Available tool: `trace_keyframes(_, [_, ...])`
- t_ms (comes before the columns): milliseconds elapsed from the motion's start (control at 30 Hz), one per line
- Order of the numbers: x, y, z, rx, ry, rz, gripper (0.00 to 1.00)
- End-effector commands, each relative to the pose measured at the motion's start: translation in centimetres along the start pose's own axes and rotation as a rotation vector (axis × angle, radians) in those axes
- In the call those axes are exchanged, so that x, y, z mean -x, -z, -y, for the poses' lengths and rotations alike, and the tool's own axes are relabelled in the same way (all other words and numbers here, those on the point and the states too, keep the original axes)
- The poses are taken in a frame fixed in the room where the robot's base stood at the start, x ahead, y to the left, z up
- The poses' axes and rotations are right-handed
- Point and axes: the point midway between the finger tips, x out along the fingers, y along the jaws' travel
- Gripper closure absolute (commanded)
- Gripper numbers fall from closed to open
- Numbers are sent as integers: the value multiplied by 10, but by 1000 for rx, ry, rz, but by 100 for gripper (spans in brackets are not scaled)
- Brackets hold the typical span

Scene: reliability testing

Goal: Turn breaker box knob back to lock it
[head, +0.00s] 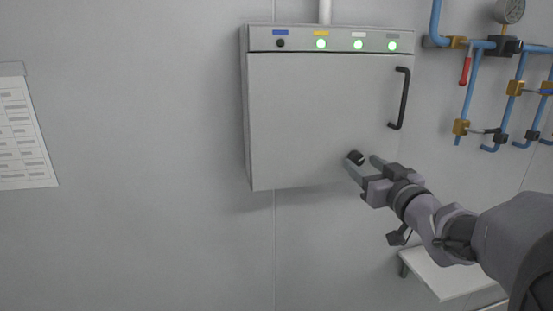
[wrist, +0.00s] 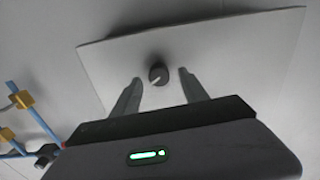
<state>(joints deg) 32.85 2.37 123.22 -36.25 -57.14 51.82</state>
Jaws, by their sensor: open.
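The grey breaker box (head: 310,110) hangs on the wall with its door closed flat. Its black knob (head: 356,157) is low on the door, towards the right. In the wrist view the round knob (wrist: 158,73) has a pale pointer line slanting to the lower left. My gripper (head: 364,162) is at the lower right of the box, close to the knob. In the wrist view my gripper (wrist: 160,78) is open, with one finger on each side of the knob and a gap on both sides. I cannot tell its exact depth from the door.
A black door handle (head: 399,98) is above my gripper. Three green lights and one dark one line the box's top strip (head: 330,40). Blue pipes (head: 472,90) with valves are at the right. A white shelf (head: 445,272) is below my arm.

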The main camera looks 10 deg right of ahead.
Motion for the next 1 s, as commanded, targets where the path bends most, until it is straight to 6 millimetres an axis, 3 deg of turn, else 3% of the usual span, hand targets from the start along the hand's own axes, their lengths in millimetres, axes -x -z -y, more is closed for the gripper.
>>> trace_keyframes(133, [-14,0,0,-1,0,-1,48])
trace_keyframes(400, [-16,1,0,0,-1,-1,48])
trace_keyframes(667, [-16,1,0,0,-1,-1,99])
trace_keyframes(1000, [-16,-1,0,39,-1,1,100])
